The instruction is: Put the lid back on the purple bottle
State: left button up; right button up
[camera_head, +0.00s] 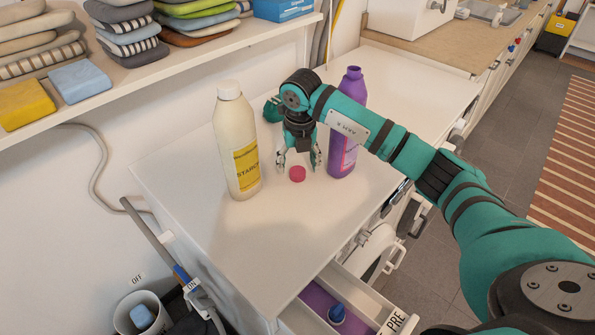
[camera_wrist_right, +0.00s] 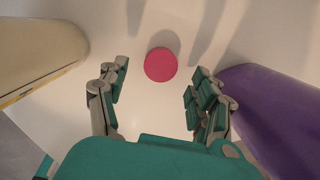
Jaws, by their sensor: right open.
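The purple bottle (camera_head: 347,120) stands upright on the white counter with its top uncapped, partly hidden behind my right arm. It also shows at the right edge of the right wrist view (camera_wrist_right: 275,115). A round pink-red lid (camera_head: 297,174) lies flat on the counter between the purple bottle and a cream bottle. In the right wrist view the lid (camera_wrist_right: 160,65) lies ahead of the fingers, between their lines. My right gripper (camera_head: 298,161) points down over the lid, open and empty, with its fingers apart. It does not touch the lid. My left gripper is not in view.
A cream bottle (camera_head: 236,142) with a white cap and yellow label stands close left of the right gripper. The white counter (camera_head: 225,240) is clear in front. Below it, an open drawer (camera_head: 310,322) holds a blue-capped item. A shelf (camera_head: 185,57) with folded cloths runs along the wall.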

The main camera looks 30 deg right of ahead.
jog(key=shift+w+d+f, duration=0.1)
jog(key=shift+w+f, duration=0.05)
jog(key=shift+f, duration=0.55)
jog(key=shift+w+f, duration=0.15)
jog(key=shift+f, duration=0.5)
jog(key=c, duration=0.9)
jog(key=shift+r, duration=0.15)
jog(key=shift+r, duration=0.6)
jog(key=shift+s+r+b, duration=0.25)
jog(key=shift+r+b, duration=0.3)
jog(key=shift+r, duration=0.5)
jog(key=s, duration=0.5)
jog(key=s+r+b, duration=0.1)
jog(key=s, duration=0.4)
jog(key=s+a+b, duration=0.1)
jog(key=s, duration=0.4)
jog(key=shift+s+a+r, duration=0.1)
jog(key=shift+s+r, duration=0.15)
jog(key=shift+s, duration=0.05)
